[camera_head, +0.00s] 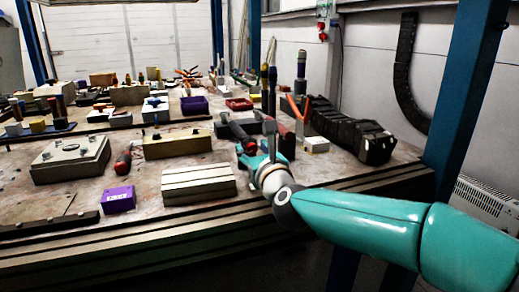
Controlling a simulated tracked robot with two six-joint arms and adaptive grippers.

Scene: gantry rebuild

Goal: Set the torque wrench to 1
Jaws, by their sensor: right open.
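My right arm comes in from the right, and my right gripper (271,132) is open over the right part of the workbench. A dark long tool with a red part (236,130) lies just left of the gripper and may be the torque wrench. I cannot tell whether the gripper touches it. No scale or setting can be read at this size. The gripper and wrist hide part of the bench behind them. My left gripper is not in view.
The workbench (290,185) is crowded. A black segmented cable chain (350,130) lies at right. A purple box (118,199), a stack of pale blocks (198,184), a metal plate block (71,158) and a purple bin (194,105) stand left. A blue post (470,90) rises at right.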

